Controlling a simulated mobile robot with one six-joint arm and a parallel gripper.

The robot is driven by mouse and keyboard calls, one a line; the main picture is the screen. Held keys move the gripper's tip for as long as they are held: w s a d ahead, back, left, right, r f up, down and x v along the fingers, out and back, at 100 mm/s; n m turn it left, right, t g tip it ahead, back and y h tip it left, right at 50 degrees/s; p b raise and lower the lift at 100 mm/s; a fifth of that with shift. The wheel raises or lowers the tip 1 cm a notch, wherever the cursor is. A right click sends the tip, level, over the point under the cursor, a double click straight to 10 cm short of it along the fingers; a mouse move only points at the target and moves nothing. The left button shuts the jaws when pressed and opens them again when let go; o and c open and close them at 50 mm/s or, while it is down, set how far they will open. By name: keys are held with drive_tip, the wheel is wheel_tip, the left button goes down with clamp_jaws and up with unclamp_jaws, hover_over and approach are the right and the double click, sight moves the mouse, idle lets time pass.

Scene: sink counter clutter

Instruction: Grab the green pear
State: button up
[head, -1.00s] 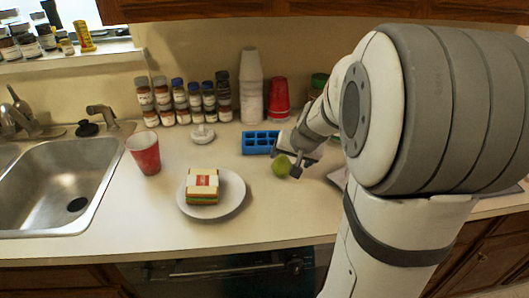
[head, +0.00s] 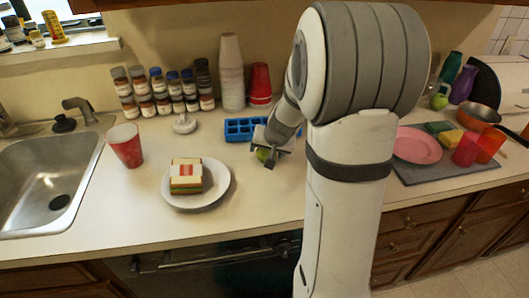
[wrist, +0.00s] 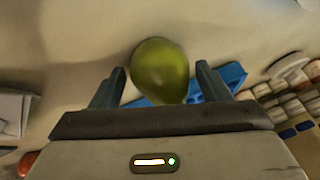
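The green pear (head: 262,155) sits on the counter, partly hidden by my gripper (head: 272,148) in the head view. In the wrist view the pear (wrist: 160,70) lies between the two fingertips of my gripper (wrist: 158,84). The gripper is open, with a narrow gap showing on each side of the pear. The fingers reach down around it from above; contact is not visible.
A blue compartment tray (head: 240,129) stands just behind the pear. A white plate (head: 218,192) with a sandwich (head: 186,176) is to the left. Another green fruit (head: 439,101) stands far right, near a pink plate (head: 418,146) and red cups.

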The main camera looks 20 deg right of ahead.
drive_tip(key=c, duration=0.9)
